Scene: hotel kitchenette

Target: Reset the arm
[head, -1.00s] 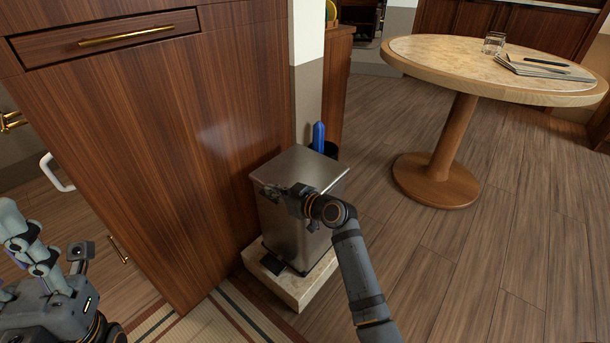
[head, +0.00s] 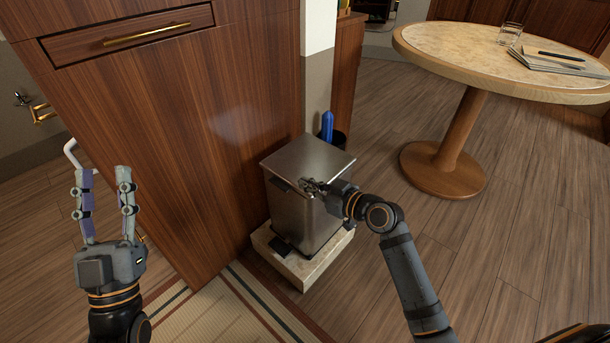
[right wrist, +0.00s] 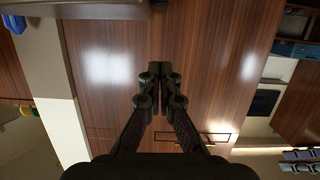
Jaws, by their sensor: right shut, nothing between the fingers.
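My right gripper (head: 308,187) is in front of the upper part of a steel pedal bin (head: 296,222) in the head view. In the right wrist view its fingers (right wrist: 160,72) are together with nothing between them, against a backdrop of wood panels. My left gripper (head: 103,180) stands upright at the left of the head view. Its two fingers are apart and the space between them is empty. The bin's lid (head: 306,158) is down. Whether my right gripper touches the bin cannot be told.
The bin stands on a pale stone block (head: 300,273) beside a tall wooden cabinet (head: 200,130). A blue-handled item (head: 327,126) stands in a dark holder behind it. A round table (head: 440,45) with a glass (head: 509,34) is at right. Wooden floor (head: 510,210) is open there.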

